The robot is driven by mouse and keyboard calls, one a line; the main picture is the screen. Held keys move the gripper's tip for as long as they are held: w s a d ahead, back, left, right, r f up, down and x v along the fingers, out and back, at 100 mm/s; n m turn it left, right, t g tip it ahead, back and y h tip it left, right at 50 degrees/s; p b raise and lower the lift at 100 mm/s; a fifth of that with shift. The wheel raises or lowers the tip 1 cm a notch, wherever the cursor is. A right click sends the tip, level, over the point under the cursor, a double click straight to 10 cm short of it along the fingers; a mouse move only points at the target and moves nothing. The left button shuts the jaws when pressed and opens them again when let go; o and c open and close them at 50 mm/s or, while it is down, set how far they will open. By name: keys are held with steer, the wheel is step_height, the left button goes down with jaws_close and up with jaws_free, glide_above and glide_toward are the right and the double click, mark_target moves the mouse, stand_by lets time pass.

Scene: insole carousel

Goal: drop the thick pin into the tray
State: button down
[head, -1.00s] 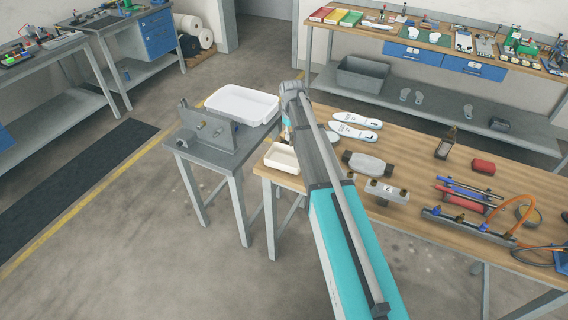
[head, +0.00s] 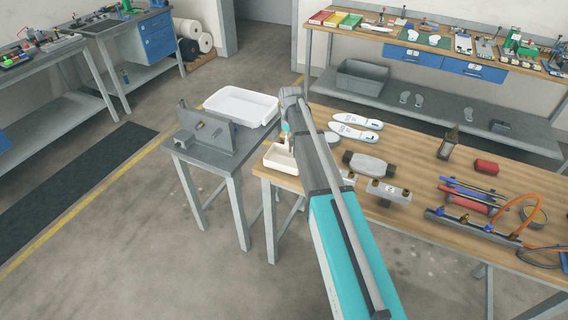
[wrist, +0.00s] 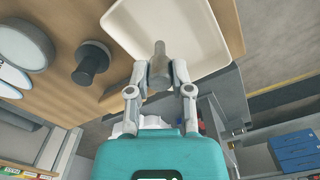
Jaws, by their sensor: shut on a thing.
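In the wrist view my gripper (wrist: 160,80) is shut on the thick pin (wrist: 160,58), a grey metal cylinder with a narrower end. The pin is over the near part of a cream tray (wrist: 185,28). I cannot tell its height above the tray floor. In the head view the small cream tray (head: 280,163) sits at the left end of the wooden bench. My gripper there is small and partly hidden behind my arm, close over that tray.
A larger white tray (head: 241,105) stands on the grey side table, behind an upright metal fixture (head: 208,133). A dark knobbed round piece (wrist: 92,60) stands beside the cream tray. White insoles (head: 355,127) and several tools lie farther along the bench (head: 410,219).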

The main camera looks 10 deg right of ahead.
steer(key=shift+f+b, duration=1.2)
steer(key=shift+f, duration=0.3)
steer(key=shift+c, duration=2.2)
jaws_free()
steer(key=shift+s, duration=0.1)
steer(key=s+m, duration=0.4)
steer(key=s, duration=2.5)
steer(key=shift+m, duration=0.4)
steer(key=shift+a, duration=0.1)
